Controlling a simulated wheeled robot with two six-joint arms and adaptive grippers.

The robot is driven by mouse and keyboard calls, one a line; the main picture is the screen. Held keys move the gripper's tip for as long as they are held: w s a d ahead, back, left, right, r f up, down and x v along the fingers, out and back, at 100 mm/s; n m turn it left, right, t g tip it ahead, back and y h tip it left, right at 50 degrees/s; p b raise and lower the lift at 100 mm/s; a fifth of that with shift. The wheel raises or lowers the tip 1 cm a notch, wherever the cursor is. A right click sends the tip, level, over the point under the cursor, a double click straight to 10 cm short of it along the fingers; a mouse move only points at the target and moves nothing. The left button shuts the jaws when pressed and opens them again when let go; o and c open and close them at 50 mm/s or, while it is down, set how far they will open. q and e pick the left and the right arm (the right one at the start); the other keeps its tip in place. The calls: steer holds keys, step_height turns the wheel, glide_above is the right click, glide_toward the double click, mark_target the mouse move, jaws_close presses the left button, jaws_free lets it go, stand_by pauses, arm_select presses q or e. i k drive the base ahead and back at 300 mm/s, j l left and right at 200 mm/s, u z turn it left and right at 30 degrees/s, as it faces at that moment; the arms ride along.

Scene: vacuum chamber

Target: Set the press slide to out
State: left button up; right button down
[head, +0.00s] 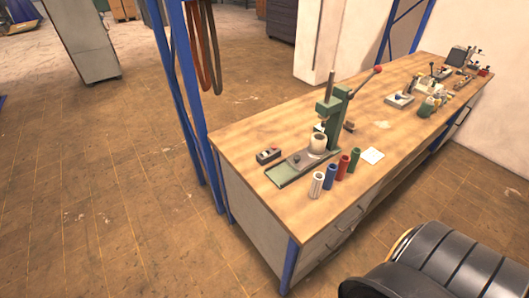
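The green press (332,115) stands upright on the near half of the wooden workbench. A lever with a red knob (377,69) reaches up to the right from its top. Its low base extends toward the left front of the bench. A grey slide plate (301,158) lies along this base. A cream cylindrical cup (318,143) sits at the plate's inner end, close to the press column and below the ram. The front part of the green base (285,174) is bare. Neither of my grippers is in view.
Silver, blue, red and green cylinders (343,167) line the press's right side, beside a white card (372,155). A small grey-and-red box (268,155) lies left. A blue post (190,90) rises at the bench's left edge. A black ribbed object (455,265) fills the lower right. Floor at left is clear.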

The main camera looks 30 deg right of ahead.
mark_target(309, 154)
steer(key=z, duration=1.5)
